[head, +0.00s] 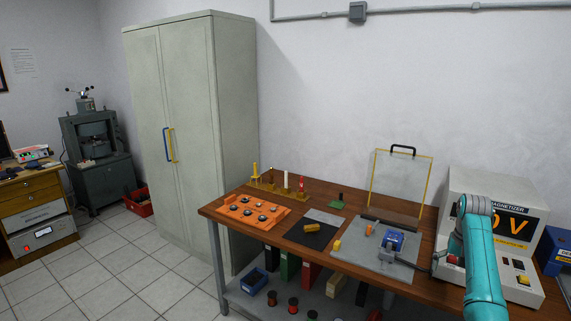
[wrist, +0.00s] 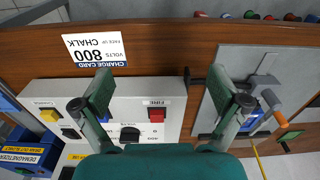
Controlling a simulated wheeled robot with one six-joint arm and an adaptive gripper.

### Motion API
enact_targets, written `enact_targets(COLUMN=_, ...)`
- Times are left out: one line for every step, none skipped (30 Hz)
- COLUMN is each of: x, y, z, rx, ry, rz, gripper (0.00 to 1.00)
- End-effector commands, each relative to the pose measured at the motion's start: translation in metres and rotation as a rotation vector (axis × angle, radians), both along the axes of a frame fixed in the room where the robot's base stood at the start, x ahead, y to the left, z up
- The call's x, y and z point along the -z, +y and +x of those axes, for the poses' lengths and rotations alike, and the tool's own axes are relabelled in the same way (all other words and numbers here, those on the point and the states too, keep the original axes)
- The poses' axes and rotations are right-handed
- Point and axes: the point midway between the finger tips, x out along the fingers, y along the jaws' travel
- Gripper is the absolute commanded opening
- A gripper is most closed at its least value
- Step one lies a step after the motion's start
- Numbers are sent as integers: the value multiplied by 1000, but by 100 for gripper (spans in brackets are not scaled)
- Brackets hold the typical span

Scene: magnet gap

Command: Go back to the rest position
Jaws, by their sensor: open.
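My gripper (wrist: 165,104) is open in the wrist view, with its two fingers wide apart and nothing between them. It is above the front panel of the white magnetizer (wrist: 165,92), over the red button (wrist: 157,114) and the black knob (wrist: 130,134). No contact shows. In the head view my teal arm reaches up in front of the magnetizer (head: 462,186) at the right end of the bench and covers part of its orange display. My fingertips are hard to make out there.
A clear yellow-edged shield (head: 402,180) stands behind the plate. A charge card (wrist: 94,48) lies before the magnetizer.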

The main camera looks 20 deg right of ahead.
Motion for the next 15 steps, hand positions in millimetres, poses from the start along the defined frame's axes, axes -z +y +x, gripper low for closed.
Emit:
enact_targets(x=10, y=5, z=1, rx=-6, ry=-5, rz=-4, gripper=98)
enact_targets(x=16, y=7, z=2, rx=-10, ry=-8, rz=-6, gripper=98)
enact_targets(x=23, y=11, z=3, rx=-15, ry=-15, rz=-12, gripper=98)
enact_targets(x=29, y=13, z=4, rx=-20, ry=-19, rz=-16, gripper=98)
enact_targets(x=36, y=17, z=5, rx=-24, ry=-24, rz=-20, gripper=98)
enact_targets(x=44, y=21, z=7, rx=-31, ry=-32, rz=-26, gripper=98)
enact_targets(x=52, y=25, z=7, rx=-36, ry=-37, rz=-30, gripper=98)
enact_targets(x=59, y=28, z=8, rx=-41, ry=-44, rz=-36, gripper=98)
enact_targets(x=70, y=34, z=9, rx=-48, ry=-52, rz=-43, gripper=98)
enact_targets(x=79, y=39, z=9, rx=-55, ry=-60, rz=-49, gripper=98)
enact_targets(x=88, y=44, z=10, rx=-62, ry=-67, rz=-54, gripper=98)
enact_targets(x=101, y=52, z=10, rx=-72, ry=-78, rz=-64, gripper=98)
enact_targets(x=112, y=59, z=10, rx=-80, ry=-88, rz=-70, gripper=98)
enact_targets(x=122, y=65, z=10, rx=-87, ry=-97, rz=-78, gripper=98)
enact_targets(x=136, y=74, z=10, rx=-99, ry=-111, rz=-88, gripper=98)
